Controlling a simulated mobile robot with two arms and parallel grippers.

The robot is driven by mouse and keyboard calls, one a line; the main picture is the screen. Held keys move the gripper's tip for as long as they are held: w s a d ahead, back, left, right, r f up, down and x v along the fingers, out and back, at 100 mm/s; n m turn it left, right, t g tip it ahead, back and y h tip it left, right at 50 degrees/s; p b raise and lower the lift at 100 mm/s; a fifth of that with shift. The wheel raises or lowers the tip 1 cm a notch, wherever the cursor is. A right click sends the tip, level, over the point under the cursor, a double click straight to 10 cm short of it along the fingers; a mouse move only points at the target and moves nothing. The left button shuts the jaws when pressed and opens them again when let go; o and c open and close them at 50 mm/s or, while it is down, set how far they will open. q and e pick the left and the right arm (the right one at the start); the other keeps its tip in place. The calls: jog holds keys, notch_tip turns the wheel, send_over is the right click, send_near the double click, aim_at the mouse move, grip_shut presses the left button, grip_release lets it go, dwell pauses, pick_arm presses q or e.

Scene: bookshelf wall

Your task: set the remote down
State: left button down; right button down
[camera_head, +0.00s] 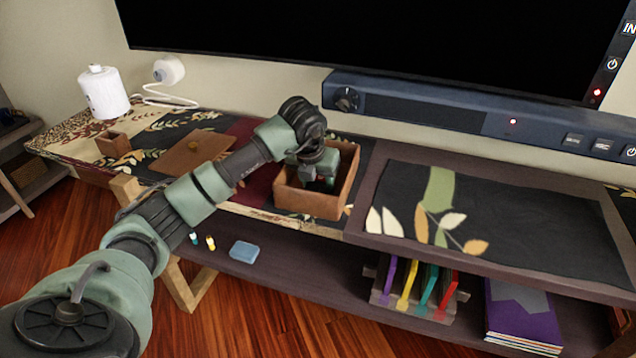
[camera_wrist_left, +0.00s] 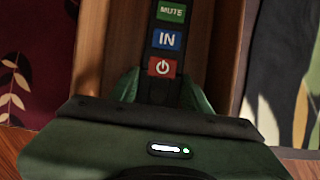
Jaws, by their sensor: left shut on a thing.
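The remote (camera_wrist_left: 165,40) is a dark bar with green MUTE, blue IN and red power buttons in the left wrist view. My left gripper (camera_wrist_left: 162,90) is shut on its near end, with one green finger on each side. In the head view my left gripper (camera_head: 320,182) reaches down into an open brown box (camera_head: 306,204) on the console. The box walls flank the remote in the wrist view. The remote's underside is hidden, so I cannot tell whether it touches the box floor.
A soundbar (camera_head: 430,107) runs behind the box under a large screen (camera_head: 350,40). A raised dark board (camera_head: 520,215) stands at right. A flat brown lid (camera_head: 195,152), a small wooden cup (camera_head: 114,144) and a white bottle (camera_head: 104,93) are at left. Folders (camera_head: 415,285) sit on the lower shelf.

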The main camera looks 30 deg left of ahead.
pick_arm(q)
jog(key=c, duration=0.7)
grip_release()
pick_arm(e)
jog(key=shift+s, duration=0.1)
pick_arm(q)
jog(key=shift+s+r, duration=0.1)
jog(key=shift+r, duration=0.2)
jog(key=p+v, duration=0.1)
jog(key=v, duration=1)
jog(key=shift+s+d+r, duration=0.1)
jog(key=shift+s+r, duration=0.05)
jog(key=shift+s, duration=0.05)
pick_arm(e)
jog(key=f, duration=0.1)
jog(key=s+f, duration=0.2)
jog(key=f, duration=0.1)
jog(key=shift+d, duration=0.15)
jog(key=shift+s, duration=0.1)
